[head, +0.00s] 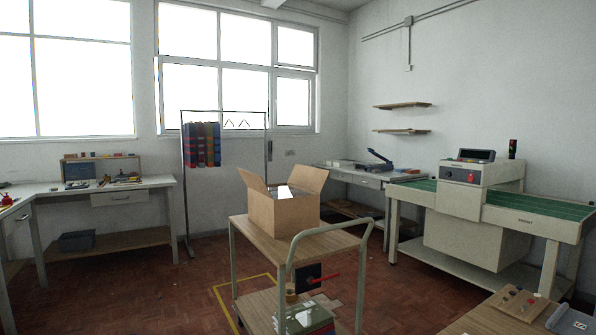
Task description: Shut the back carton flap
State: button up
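An open brown cardboard carton (297,213) stands upright on the top of a wood-topped trolley (262,236). One carton flap (252,181) stands up and leans outward at the left. Another, larger flap (308,179) stands up and leans outward at the right rear. I cannot tell for certain which of these is the back flap. Something white (286,192) shows in the carton's opening; the rest of the inside is hidden. My gripper is not in view.
The trolley's pale green handle (328,231) rises in front of the carton. Benches line the walls, and a machine with a green conveyor (525,212) stands right. A wooden table (490,317) is at lower right. Red floor lies open left.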

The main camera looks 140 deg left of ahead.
aim_at(255, 181)
jog(key=u, duration=4.65)
